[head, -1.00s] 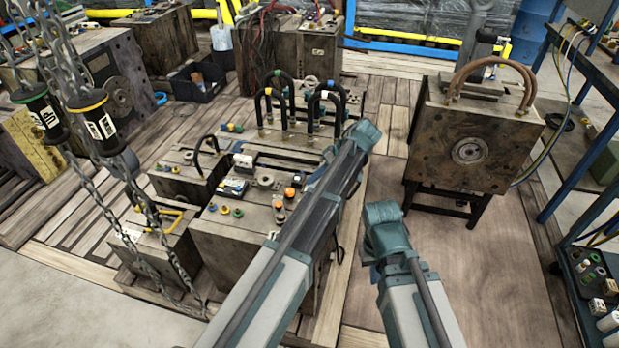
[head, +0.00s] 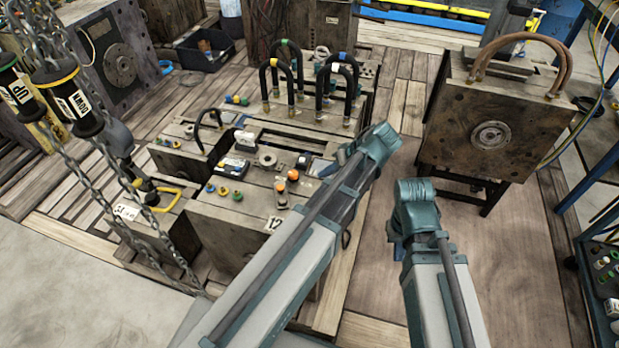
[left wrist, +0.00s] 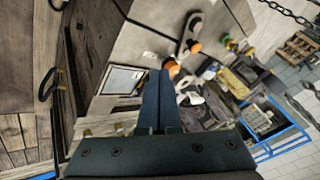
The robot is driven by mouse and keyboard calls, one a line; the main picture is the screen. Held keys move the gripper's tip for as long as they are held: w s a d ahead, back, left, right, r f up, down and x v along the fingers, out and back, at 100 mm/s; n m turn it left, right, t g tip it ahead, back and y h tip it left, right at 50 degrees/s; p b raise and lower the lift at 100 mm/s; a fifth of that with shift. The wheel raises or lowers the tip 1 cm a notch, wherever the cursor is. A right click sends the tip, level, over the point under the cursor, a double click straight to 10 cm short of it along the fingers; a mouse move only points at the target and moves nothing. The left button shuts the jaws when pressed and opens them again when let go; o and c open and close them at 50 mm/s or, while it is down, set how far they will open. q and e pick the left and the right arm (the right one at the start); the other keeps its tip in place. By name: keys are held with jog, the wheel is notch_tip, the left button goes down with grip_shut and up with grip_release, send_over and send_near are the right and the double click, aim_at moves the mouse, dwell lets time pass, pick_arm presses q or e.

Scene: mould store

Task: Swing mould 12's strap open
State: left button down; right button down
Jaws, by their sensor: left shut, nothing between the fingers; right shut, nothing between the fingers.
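Mould 12 (head: 240,213) is the wooden-brown block at front centre, with a "12" label (head: 273,223) on its top edge. Two orange knobs (head: 293,174) sit on its top near the right side. In the left wrist view a short grey strap (left wrist: 187,35) lies beside the orange knobs (left wrist: 173,68), on a face of the block. My left gripper (head: 340,160) is at the block's right edge, partly hidden by my arm. Its shut, empty fingers show in the left wrist view (left wrist: 158,76), close to the lower orange knob; contact is unclear. My right gripper (head: 396,238) is shut, over the floor right of the mould.
Black hoses (head: 290,75) arch over the moulds behind. Chains with a hoist pendant (head: 75,100) hang at left. Another mould on a stand (head: 490,110) is at right, beside a blue rack (head: 600,190). Wooden floor between mould 12 and that stand is clear.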

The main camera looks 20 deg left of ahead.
aim_at(281, 192)
pick_arm(q)
jog(key=shift+d, duration=0.1)
pick_arm(e)
jog(key=shift+w+d, duration=0.15)
jog(key=shift+f, duration=0.1)
